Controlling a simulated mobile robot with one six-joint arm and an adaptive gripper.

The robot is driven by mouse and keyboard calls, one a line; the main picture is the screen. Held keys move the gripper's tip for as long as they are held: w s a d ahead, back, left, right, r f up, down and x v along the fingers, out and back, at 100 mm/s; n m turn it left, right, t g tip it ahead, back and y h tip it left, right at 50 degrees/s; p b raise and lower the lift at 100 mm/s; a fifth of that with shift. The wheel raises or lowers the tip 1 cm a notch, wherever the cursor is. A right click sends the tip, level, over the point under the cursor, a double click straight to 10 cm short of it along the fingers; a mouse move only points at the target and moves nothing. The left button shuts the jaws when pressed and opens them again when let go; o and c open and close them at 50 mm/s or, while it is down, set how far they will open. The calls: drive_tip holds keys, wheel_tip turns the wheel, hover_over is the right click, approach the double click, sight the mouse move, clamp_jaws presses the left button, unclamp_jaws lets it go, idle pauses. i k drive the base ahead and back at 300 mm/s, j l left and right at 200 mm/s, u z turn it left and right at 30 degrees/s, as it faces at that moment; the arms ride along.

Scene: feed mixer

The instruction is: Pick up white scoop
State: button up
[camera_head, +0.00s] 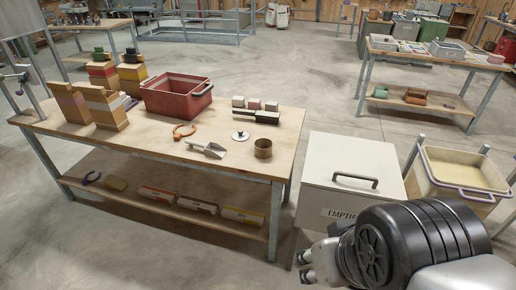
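The white scoop (209,150) lies on the wooden top of the near workbench (150,142), close to its front edge. It looks pale grey-white, and its handle points up and left. My gripper (304,267) is at the lower right, in front of the white lidded bin and well apart from the scoop. Its two fingertips show with a gap between them, and nothing is seen between them. The rest of the gripper is partly hidden by my own wrist.
A red crate (177,96) and paper bags (104,106) stand behind and left. A white bin (350,167) and a cream tub (463,171) stand right of the bench.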

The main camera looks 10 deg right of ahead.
sight(214, 149)
drive_tip(key=i+j, duration=0.5)
drive_tip(key=i+j+z, duration=0.1)
drive_tip(key=i+j, duration=0.4)
drive_tip(key=j, duration=0.15)
drive_tip(key=i+j, duration=0.5)
drive_tip(key=j, duration=0.15)
drive_tip(key=i+j+z, duration=0.1)
drive_tip(key=i+j, duration=0.4)
drive_tip(key=j, duration=0.1)
